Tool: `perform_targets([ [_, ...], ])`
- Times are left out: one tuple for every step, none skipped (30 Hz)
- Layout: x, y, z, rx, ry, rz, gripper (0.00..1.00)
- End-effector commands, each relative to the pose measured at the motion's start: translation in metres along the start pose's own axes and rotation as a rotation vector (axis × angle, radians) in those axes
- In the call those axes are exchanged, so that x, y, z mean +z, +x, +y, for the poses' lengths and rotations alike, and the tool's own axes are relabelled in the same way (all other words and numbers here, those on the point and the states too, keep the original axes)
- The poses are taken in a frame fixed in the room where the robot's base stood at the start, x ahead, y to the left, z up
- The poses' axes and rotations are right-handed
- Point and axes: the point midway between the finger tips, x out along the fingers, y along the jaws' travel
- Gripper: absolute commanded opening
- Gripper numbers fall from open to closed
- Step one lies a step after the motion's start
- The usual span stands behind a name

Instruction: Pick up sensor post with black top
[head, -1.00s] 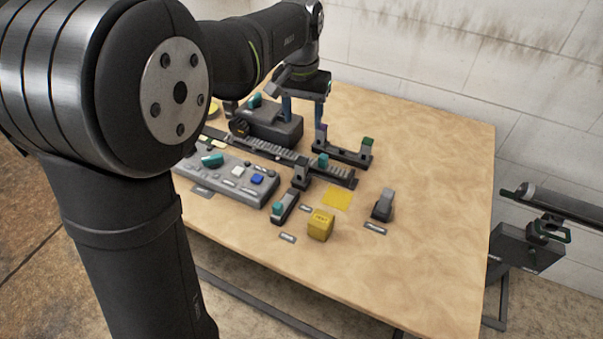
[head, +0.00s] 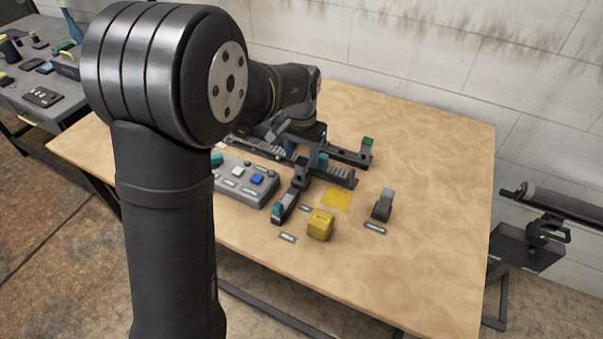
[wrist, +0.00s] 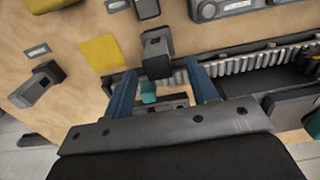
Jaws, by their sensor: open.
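A dark sensor post with a black top (head: 301,173) stands at the near side of the conveyor. The same post (wrist: 156,50) shows in the wrist view, just beyond my fingertips. A teal-topped post (head: 322,160) stands close behind it; its teal top (wrist: 148,92) shows between my fingers in the wrist view. My gripper (wrist: 160,68) is open, its two blue fingers spread, with nothing visibly held. In the head view my wrist hides the fingers.
A yellow square (head: 337,198) lies flat on the table, with a yellow cube (head: 320,225) nearer. A grey post (head: 384,204) stands to the right. A control panel (head: 245,182) lies left and a green-topped bracket (head: 366,150) behind. The table's right side is clear.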

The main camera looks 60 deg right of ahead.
Motion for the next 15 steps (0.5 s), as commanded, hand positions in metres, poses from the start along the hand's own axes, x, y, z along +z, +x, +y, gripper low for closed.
perform_targets([
  [0.001, 0.007, 0.001, 0.0, 0.0, -0.003, 0.53],
  [0.002, 0.012, 0.001, 0.001, 0.0, -0.004, 0.53],
  [0.002, 0.018, 0.002, 0.001, 0.0, -0.004, 0.53],
  [0.003, 0.024, 0.002, 0.001, 0.0, -0.005, 0.53],
  [0.003, 0.028, 0.003, 0.001, 0.0, -0.005, 0.53],
  [0.003, 0.034, 0.002, 0.001, 0.0, -0.003, 0.53],
  [0.003, 0.037, 0.002, 0.001, 0.0, -0.003, 0.53],
  [0.003, 0.04, 0.002, 0.0, 0.0, -0.003, 0.53],
  [0.003, 0.043, 0.002, 0.0, 0.0, -0.002, 0.53],
  [0.003, 0.045, 0.002, 0.0, 0.0, -0.002, 0.53],
  [0.002, 0.046, 0.002, 0.0, 0.0, -0.001, 0.53],
  [0.002, 0.047, 0.002, 0.0, 0.0, -0.001, 0.53],
  [0.002, 0.048, 0.002, 0.0, 0.0, -0.001, 0.53],
  [0.002, 0.048, 0.002, 0.0, 0.0, -0.001, 0.53],
  [0.002, 0.047, 0.002, 0.0, 0.0, -0.001, 0.53],
])
